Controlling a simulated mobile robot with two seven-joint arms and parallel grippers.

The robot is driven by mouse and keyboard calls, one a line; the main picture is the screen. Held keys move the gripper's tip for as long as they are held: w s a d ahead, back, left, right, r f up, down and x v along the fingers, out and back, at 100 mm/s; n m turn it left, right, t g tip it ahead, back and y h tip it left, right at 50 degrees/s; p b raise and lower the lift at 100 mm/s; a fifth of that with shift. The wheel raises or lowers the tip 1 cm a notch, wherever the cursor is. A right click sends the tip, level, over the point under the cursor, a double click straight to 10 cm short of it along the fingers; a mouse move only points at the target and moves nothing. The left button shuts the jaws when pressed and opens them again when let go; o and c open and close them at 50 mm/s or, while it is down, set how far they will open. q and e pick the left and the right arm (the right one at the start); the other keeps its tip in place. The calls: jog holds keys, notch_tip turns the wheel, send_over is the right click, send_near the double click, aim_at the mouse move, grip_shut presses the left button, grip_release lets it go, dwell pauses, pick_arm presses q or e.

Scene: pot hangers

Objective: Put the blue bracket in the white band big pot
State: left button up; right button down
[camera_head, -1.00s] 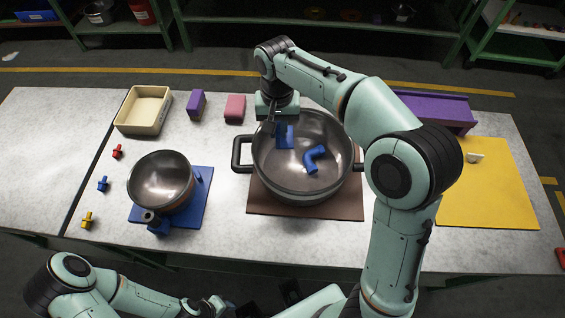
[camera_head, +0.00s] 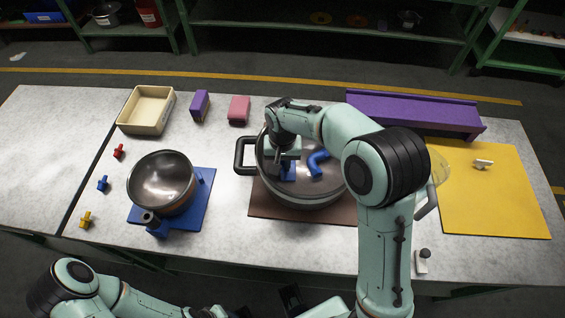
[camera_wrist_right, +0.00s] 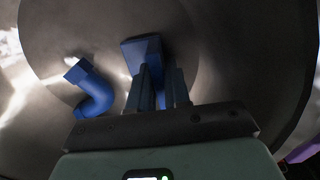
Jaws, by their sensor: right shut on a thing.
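The big pot (camera_head: 330,196) is a steel pot with dark inside, a pale band and black side handles. It stands on a brown mat (camera_head: 266,206). My right gripper (camera_head: 286,171) reaches down inside it and is shut on the blue bracket (camera_head: 289,175), low in the pot. In the right wrist view the bracket (camera_wrist_right: 143,50) is between the fingers (camera_wrist_right: 160,88); whether it touches the pot floor is unclear. A blue bent pipe (camera_head: 317,164) lies beside it in the pot, also in the wrist view (camera_wrist_right: 92,88). My left gripper (camera_head: 215,312) is at the bottom edge, its fingers unclear.
A smaller pan (camera_head: 160,182) sits on a blue stand (camera_head: 205,205) at left. A beige bin (camera_head: 146,110), purple block (camera_head: 200,106) and pink block (camera_head: 239,110) stand behind. A purple rack (camera_head: 415,112) and yellow mat (camera_head: 490,205) are right. Small red, blue and yellow pieces lie left.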

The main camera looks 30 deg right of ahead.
aim_at(282, 162)
jog(key=shift+f, duration=0.1)
jog(key=c, duration=1.1)
grip_release()
notch_tip(282, 162, up, 12)
jog(key=p, duration=0.1)
jog(key=shift+p, duration=0.3)
